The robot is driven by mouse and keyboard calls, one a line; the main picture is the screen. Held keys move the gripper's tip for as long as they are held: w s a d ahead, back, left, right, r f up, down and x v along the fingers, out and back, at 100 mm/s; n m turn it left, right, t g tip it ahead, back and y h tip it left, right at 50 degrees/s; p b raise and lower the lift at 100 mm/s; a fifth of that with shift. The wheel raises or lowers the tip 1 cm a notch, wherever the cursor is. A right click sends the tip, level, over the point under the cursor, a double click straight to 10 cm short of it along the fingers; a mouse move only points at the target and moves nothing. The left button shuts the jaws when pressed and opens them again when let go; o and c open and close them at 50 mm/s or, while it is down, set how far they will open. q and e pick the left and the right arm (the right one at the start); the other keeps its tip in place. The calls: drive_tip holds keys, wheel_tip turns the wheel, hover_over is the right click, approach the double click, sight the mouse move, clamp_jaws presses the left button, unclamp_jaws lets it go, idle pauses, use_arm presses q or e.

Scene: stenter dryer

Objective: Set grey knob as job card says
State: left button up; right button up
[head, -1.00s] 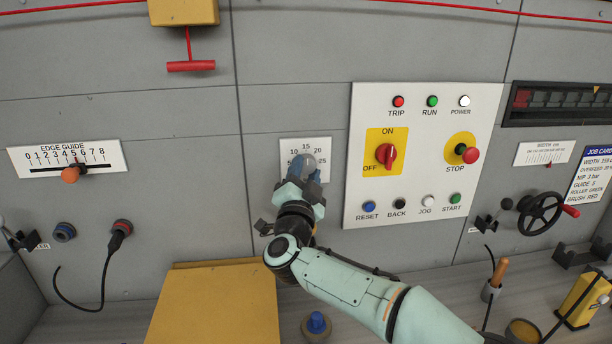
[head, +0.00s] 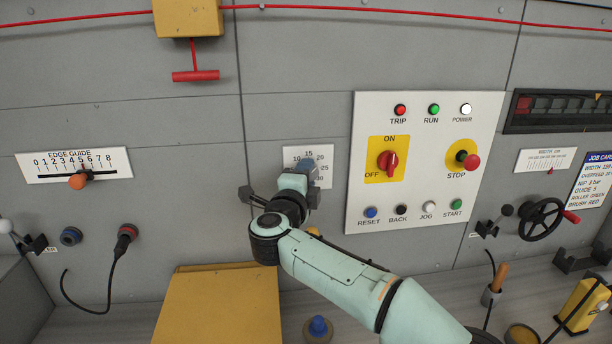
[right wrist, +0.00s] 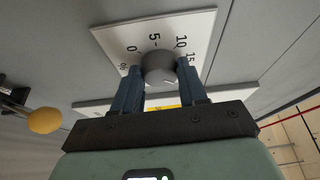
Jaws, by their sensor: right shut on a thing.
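The grey knob (right wrist: 158,66) is round and sits on a white dial plate (right wrist: 118,38) with numbers including 0, 5, 10 and 15. The plate also shows in the head view (head: 322,152), where the knob is mostly hidden by my gripper. My right gripper (head: 305,168) has its blue fingers on both sides of the knob and is shut on it. A pale line shows on the knob's near face in the right wrist view; its exact reading is unclear. The job card (head: 597,180) is cut off at the right edge; its overfeed line reads only partly. My left gripper is not in view.
A white control panel (head: 420,210) with a red rotary switch (head: 388,161) and a red stop button (head: 472,161) stands right of the dial. An edge guide scale (head: 75,164) is at left. A yellow box (head: 215,305) lies below my right arm.

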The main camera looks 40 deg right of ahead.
idle(0.4)
drive_tip(key=o, duration=1)
drive_tip(key=shift+o, duration=0.2)
drive_tip(key=b+v, duration=0.2)
drive_tip(key=v, duration=1.1)
drive_tip(key=shift+a+r, duration=0.15)
drive_tip(key=shift+a, duration=0.05)
drive_tip(key=shift+s, duration=0.1)
